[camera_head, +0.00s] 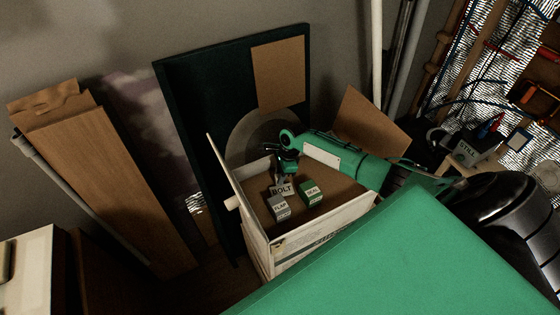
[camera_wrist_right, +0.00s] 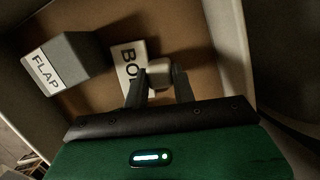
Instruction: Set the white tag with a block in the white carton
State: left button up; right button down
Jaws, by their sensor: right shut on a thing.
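The white carton (camera_head: 318,236) stands open in the middle of the head view. My right gripper (camera_head: 283,177) reaches down into it from the right. It is shut on the pale block (camera_wrist_right: 160,72) of the white tag (camera_head: 283,190), which reads "BOLT". In the right wrist view the tag (camera_wrist_right: 126,68) lies just beyond the fingers, its lettering partly hidden by the block and a finger. The tag is inside the carton walls, near the brown bottom; I cannot tell whether it touches. My left gripper is not in view.
A grey-and-white "FLAP" block (camera_head: 279,208) and a green-and-white "SEAL" block (camera_head: 312,193) are in the carton near the tag. A "STILL" tag (camera_head: 466,152) is at the right.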

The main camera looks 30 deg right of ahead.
jog(key=shift+f, duration=0.4)
jog(key=c, duration=1.1)
grip_release()
jog(key=b+v, duration=0.3)
jog(key=v, duration=1)
jog(key=shift+d+r, duration=0.15)
jog(key=shift+r, duration=0.2)
